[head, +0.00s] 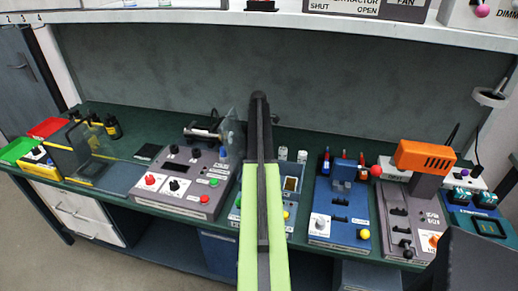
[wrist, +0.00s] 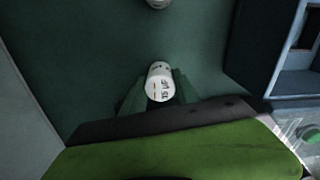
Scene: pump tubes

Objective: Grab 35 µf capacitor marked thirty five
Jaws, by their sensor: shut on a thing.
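A white cylindrical capacitor (wrist: 160,85) stands out against the dark green surface in the wrist view. Its end face carries dark lettering that appears upside down and seems to read 35 µF, with a small orange mark. My gripper (wrist: 159,94) has its dark green fingers on both sides of this capacitor and is shut on it. Another white cylinder (wrist: 158,3) is cut off at the top edge. In the head view my arm hides the gripper's fingertips. Two small white cylinders (head: 302,156) show just right of my arm; I cannot tell whether one is the held capacitor.
A blue console (head: 341,215) with knobs stands right of my arm, and an orange-topped device (head: 425,157) is beyond it. A grey control box (head: 178,180) is at left. The shelf (head: 180,16) runs above the green bench. A dark blue box (wrist: 262,50) flanks the capacitor at right.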

